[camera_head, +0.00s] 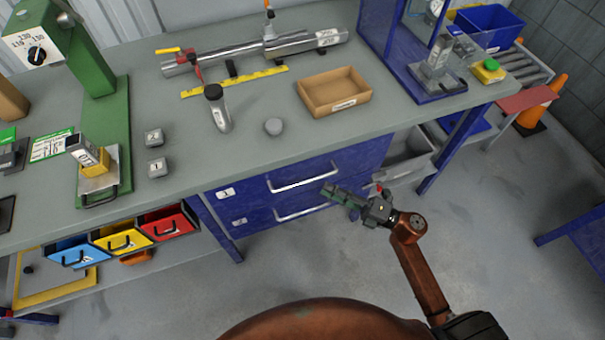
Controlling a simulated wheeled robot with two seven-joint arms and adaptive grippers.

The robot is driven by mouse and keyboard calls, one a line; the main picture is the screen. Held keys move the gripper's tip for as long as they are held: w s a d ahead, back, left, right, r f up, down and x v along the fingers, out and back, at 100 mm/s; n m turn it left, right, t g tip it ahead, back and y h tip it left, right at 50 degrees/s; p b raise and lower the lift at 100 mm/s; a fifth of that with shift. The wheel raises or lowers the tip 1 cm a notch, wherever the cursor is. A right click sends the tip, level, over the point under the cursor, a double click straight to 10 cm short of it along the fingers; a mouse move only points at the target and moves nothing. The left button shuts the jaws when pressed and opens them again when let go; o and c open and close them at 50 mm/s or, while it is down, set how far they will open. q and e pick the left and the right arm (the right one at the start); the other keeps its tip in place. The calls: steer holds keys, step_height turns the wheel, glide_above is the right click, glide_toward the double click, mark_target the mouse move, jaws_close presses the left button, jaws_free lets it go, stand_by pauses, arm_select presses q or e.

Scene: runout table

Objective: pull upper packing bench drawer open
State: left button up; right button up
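The bench's blue upper drawer (258,187) carries a white label "1" and has a pale bar handle (303,177). Its front looks flush with the lower drawer, so it appears shut. My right gripper (328,190) reaches in from the right, with its fingertips near the right end of the upper handle. It looks apart from the handle, but the exact gap is hard to judge. Its fingers are small and seen from above, so I cannot tell whether they are open. My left gripper is not in view.
The lower drawer (262,219), labelled "2", has its own handle (303,212) close below. The grey bench top (240,160) overhangs the drawers and holds a cardboard tray (335,108). A grey bin (405,165) sits right of the drawers. The floor in front is clear.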

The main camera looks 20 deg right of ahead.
mark_target(308, 180)
steer(key=b+x, duration=0.1)
steer(key=x, duration=0.6)
steer(key=shift+w+a+r, duration=0.15)
steer(key=shift+a, duration=0.15)
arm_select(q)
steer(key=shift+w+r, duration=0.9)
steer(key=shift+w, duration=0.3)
arm_select(e)
jaws_close()
